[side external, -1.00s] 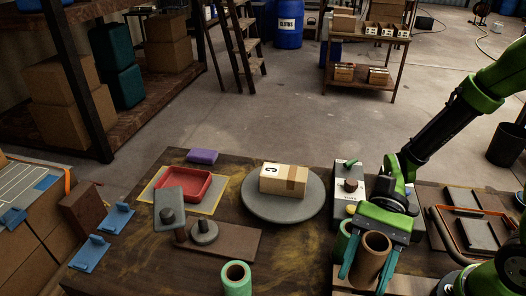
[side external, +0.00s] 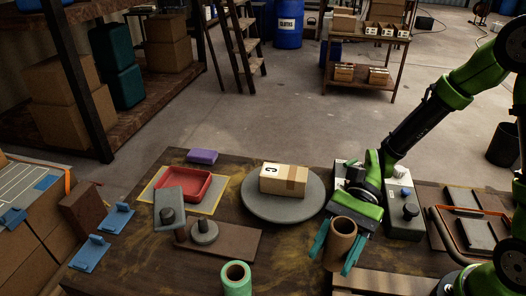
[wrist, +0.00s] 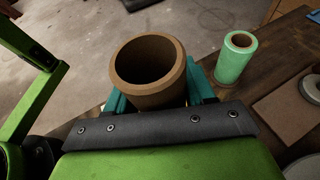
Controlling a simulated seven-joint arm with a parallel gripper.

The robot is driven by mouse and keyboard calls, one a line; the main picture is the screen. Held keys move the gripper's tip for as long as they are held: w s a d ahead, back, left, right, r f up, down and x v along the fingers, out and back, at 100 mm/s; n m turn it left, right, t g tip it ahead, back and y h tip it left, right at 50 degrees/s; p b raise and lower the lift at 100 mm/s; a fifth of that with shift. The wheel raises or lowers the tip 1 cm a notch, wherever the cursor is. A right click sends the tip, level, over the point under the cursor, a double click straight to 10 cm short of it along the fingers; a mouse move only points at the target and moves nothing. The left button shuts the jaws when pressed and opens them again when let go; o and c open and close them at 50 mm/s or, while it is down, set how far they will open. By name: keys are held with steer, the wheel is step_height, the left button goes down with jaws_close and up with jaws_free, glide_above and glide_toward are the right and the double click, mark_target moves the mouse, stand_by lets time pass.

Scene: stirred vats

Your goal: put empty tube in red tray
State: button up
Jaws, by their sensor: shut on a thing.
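My gripper (side external: 337,247) is shut on a brown hollow tube (side external: 341,236), with a teal finger on either side of it. The tube is upright or nearly so, its open top facing up; it also shows in the wrist view (wrist: 150,72) with a dark, bare inside. The red tray (side external: 208,187) lies at the table's left on a yellow-edged mat, apart from my gripper and to its left. A green-wrapped tube (side external: 236,281) stands at the front of the table, left of my gripper; it also shows in the wrist view (wrist: 236,58).
A cardboard box (side external: 283,180) sits on a round grey disc (side external: 252,208) between my gripper and the tray. A grey panel on a post (side external: 170,208) and a grey knob (side external: 204,231) stand before the tray. A purple block (side external: 203,156) lies behind it.

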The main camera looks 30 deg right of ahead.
steer(key=w+a+f+m+t, duration=0.1)
steer(key=w+a+m+t, duration=0.3)
steer(key=w, duration=0.5)
steer(key=w+a+f+m+t, duration=0.15)
steer(key=w+m+t, duration=0.3)
steer(key=w, duration=0.45)
steer(key=w+r+m+t+h, duration=0.3)
steer(key=w+r+m+t, duration=0.1)
steer(key=w, duration=0.4)
steer(key=w+r+m+t+h, duration=0.4)
steer(key=w+r+m+t, duration=0.1)
steer(key=w, duration=0.3)
glide_above(190, 187)
steer(key=s+d, duration=0.1)
steer(key=s, duration=0.2)
steer(key=shift+n+g, duration=0.25)
steer(key=f, duration=1.5)
steer(key=shift+w, duration=0.2)
steer(key=shift+w+a+f, duration=0.15)
steer(key=shift+w+f, duration=0.1)
steer(key=shift+w, duration=0.45)
steer(key=shift+w+a, duration=0.2)
steer(key=shift+w, duration=0.15)
steer(key=shift+w+a+f, duration=0.1)
steer(key=shift+w+f, duration=0.05)
steer(key=shift+f, duration=0.7)
steer(key=shift+w+a+f, duration=0.1)
steer(key=shift+w+f, duration=0.05)
steer(key=shift+f, duration=0.65)
steer(key=o, duration=1.1)
